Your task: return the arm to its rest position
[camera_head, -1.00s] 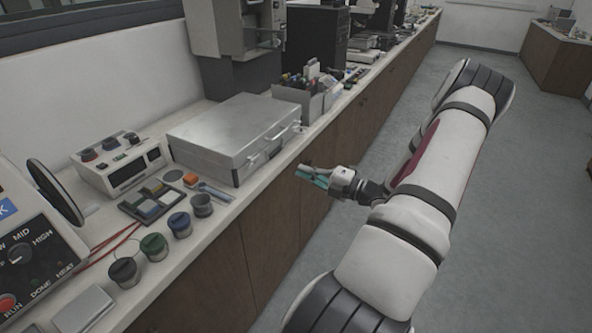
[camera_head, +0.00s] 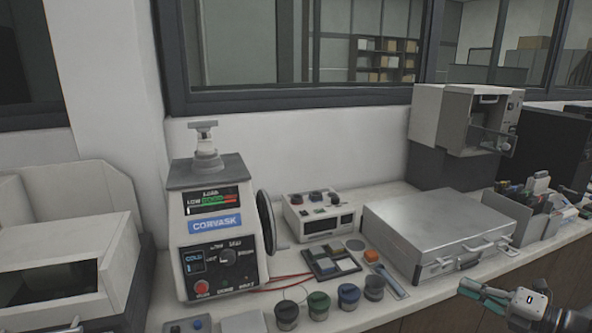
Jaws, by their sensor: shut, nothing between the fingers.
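My gripper (camera_head: 484,293) is at the lower right edge of the head view, with its green-padded fingers pointing left. It is shut and empty, in front of the bench edge and below the right end of the silver case (camera_head: 415,222). Only the gripper and a bit of my wrist show; the rest of my arm is out of view. The mounting press (camera_head: 215,240), labelled CORVASK, stands on the bench left of centre with a black handwheel (camera_head: 267,222) on its right side.
Several lidded cups (camera_head: 319,306) stand along the bench's front edge, beside a sample tray (camera_head: 332,262). A control box (camera_head: 320,215) sits behind them. A grey machine (camera_head: 463,120) stands behind the case, and a white machine (camera_head: 70,245) fills the left.

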